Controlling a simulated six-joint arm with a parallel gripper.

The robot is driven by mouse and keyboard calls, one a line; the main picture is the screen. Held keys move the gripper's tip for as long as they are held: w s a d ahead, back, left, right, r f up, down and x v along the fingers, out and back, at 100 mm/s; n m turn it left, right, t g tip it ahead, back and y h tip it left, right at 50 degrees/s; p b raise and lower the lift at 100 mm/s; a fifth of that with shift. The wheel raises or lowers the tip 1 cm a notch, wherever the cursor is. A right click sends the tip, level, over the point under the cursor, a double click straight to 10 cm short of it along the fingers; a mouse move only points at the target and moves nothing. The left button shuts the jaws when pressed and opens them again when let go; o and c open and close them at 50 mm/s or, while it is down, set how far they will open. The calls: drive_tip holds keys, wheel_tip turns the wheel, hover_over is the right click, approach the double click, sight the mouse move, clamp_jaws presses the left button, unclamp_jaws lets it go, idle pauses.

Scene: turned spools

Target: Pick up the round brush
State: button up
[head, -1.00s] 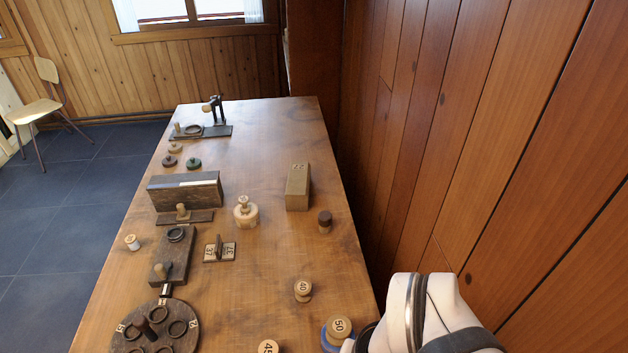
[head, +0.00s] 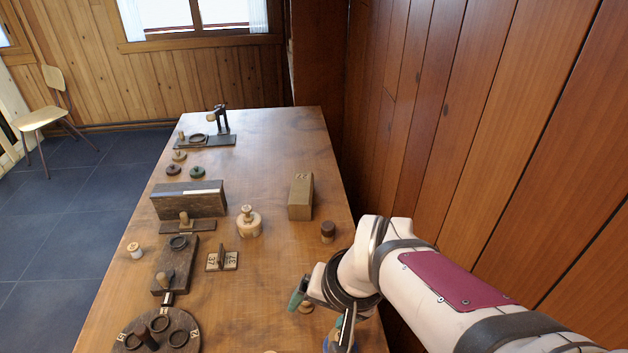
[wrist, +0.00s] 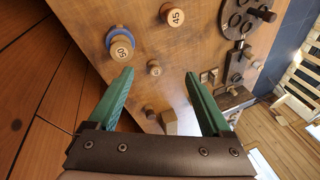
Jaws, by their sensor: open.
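A short round piece with a dark top and a paler lower part (head: 328,231), which looks like the round brush, stands upright on the table near its right edge. In the wrist view it seems to be the small round thing (wrist: 150,113) between the fingers, small and far off. My gripper (head: 322,312) is open and empty, with green fingers. It is above the near right part of the table, closer to the camera than the brush and apart from it. In the wrist view both fingertips (wrist: 158,73) show with only table and objects beyond them.
A spool marked 50 (wrist: 122,50) on a blue base, one marked 45 (wrist: 175,17) and a smaller one (wrist: 154,68) stand below my gripper. A wooden block (head: 301,197) is behind the brush; a pale knobbed pot (head: 249,222) is left. The wooden wall (head: 480,130) runs along the right.

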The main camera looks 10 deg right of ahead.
drive_tip(key=w+a+f+t, duration=0.1)
drive_tip(key=w+f+t, duration=0.15)
drive_tip(key=w, duration=1.05)
drive_tip(key=t+h, duration=0.7)
drive_tip(key=h, duration=0.1)
hover_over(326, 232)
wheel_tip(326, 232, down, 10)
drive_tip(key=shift+m, duration=0.4)
wheel_tip(326, 232, down, 7)
drive_tip(key=shift+w+f, duration=0.1)
drive_tip(key=x, duration=0.3)
drive_tip(key=shift+w+d+g, duration=0.2)
drive_tip(key=shift+g, duration=0.05)
drive_tip(key=shift+w+d+f, duration=0.15)
drive_tip(key=shift+w+f, duration=0.05)
drive_tip(key=shift+w, duration=0.15)
clamp_jaws()
